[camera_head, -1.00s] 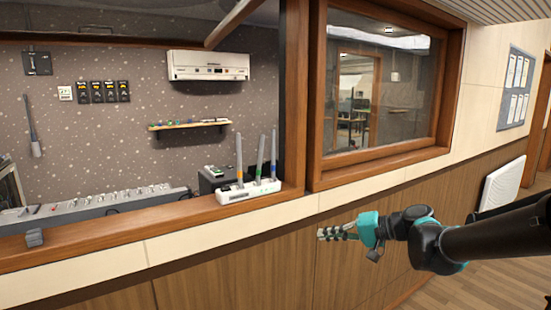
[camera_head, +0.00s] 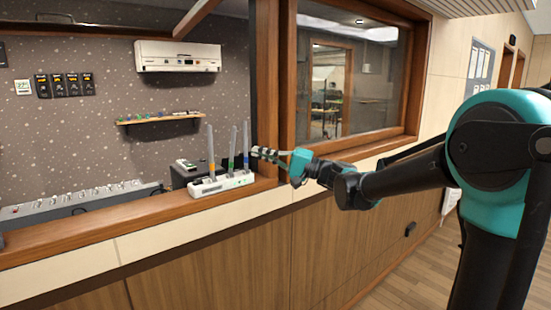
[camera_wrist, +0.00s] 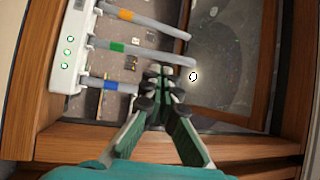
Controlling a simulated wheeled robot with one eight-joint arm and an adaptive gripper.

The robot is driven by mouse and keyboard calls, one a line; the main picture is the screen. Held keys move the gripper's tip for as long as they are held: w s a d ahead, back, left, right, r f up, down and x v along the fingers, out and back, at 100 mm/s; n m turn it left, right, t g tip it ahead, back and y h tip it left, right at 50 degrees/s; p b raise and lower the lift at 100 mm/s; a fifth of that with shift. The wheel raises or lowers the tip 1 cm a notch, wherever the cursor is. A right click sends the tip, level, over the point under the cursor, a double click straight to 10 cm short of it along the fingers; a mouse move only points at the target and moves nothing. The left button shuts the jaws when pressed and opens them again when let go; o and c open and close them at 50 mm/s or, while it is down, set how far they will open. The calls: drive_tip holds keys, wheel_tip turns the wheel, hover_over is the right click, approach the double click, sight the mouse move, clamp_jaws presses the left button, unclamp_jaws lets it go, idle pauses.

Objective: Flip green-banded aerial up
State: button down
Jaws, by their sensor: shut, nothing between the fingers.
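The green-banded aerial (camera_head: 231,150) is the middle one of three grey aerials on a white box (camera_head: 222,186) on the wooden sill. It points upward in the head view; any lean toward or away from the camera I cannot tell. In the wrist view the green-banded aerial (camera_wrist: 150,54) runs rightward from the box (camera_wrist: 72,45), just beyond my fingertips. My gripper (camera_head: 256,152) is shut and empty, right of the aerials, close to the blue-banded one. My gripper (camera_wrist: 160,72) hides the blue-banded aerial's far end in the wrist view. Contact cannot be told.
The orange-banded aerial (camera_head: 211,152) and blue-banded aerial (camera_head: 246,146) flank the green one closely. The wooden window post (camera_head: 281,110) stands close right of the box. A mixing console (camera_head: 80,200) lies behind the sill to the left.

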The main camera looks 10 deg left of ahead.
sight(232, 150)
drive_tip(key=shift+x, duration=2.7)
drive_tip(key=shift+w+a+r+m+h, duration=0.25)
drive_tip(key=shift+w+a+r+h, duration=0.15)
drive_tip(key=shift+a, duration=0.2)
drive_tip(key=shift+w+a+r+m+h, duration=0.2)
drive_tip(key=shift+w+a+m+h, duration=0.1)
drive_tip(key=shift+w+a, duration=0.25)
drive_tip(key=shift+d, duration=0.15)
